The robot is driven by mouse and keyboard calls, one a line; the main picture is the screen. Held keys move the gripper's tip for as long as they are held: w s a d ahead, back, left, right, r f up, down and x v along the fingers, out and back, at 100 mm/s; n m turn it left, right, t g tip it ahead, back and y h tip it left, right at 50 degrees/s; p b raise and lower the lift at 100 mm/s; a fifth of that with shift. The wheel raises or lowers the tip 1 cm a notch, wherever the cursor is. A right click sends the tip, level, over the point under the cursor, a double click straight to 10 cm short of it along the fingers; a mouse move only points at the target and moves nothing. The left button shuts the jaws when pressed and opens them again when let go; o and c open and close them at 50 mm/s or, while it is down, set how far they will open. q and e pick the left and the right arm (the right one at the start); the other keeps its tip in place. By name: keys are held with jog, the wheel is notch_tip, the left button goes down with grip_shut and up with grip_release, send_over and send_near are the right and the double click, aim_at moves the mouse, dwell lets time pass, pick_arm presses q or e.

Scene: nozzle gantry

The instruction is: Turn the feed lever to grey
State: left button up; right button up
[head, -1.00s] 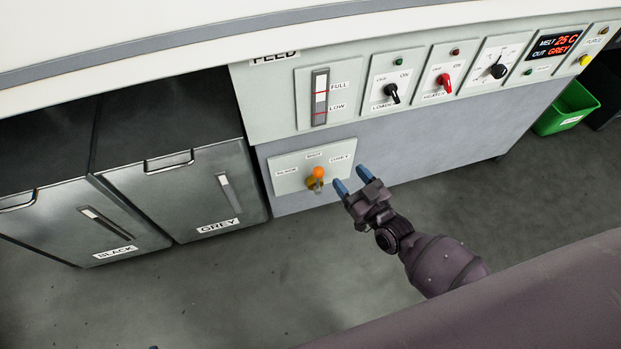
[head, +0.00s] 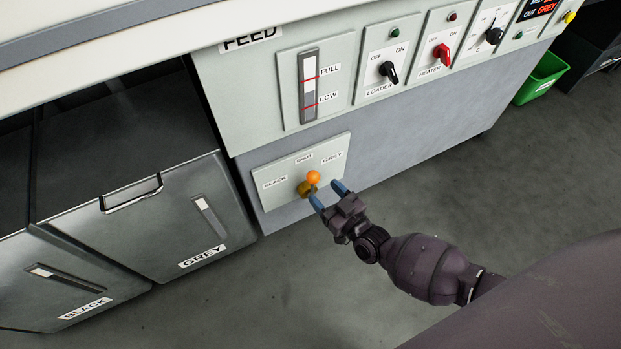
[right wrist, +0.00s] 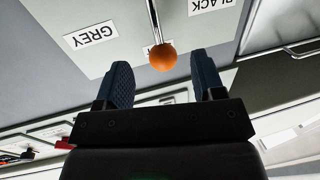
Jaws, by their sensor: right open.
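The knob is below the SHUT label, between the side labels. My right gripper (head: 328,194) is open just below and right of the knob. In the right wrist view the knob (right wrist: 162,57) shows between and just beyond the open fingers (right wrist: 163,80), with its metal shaft behind; I see no contact. My left gripper is out of view.
Above the plate is a level gauge (head: 309,88) marked FULL and LOW. A black loader knob (head: 389,72) and a red heater knob (head: 442,54) are to its right. Grey (head: 182,222) and black (head: 68,292) bins stand at left. The floor at lower middle is clear.

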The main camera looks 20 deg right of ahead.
aim_at(312, 180)
jog(key=x, duration=0.4)
jog(key=shift+f+b, duration=0.15)
jog(key=shift+b, duration=0.25)
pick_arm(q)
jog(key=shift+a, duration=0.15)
pick_arm(e)
jog(key=shift+x, duration=0.95)
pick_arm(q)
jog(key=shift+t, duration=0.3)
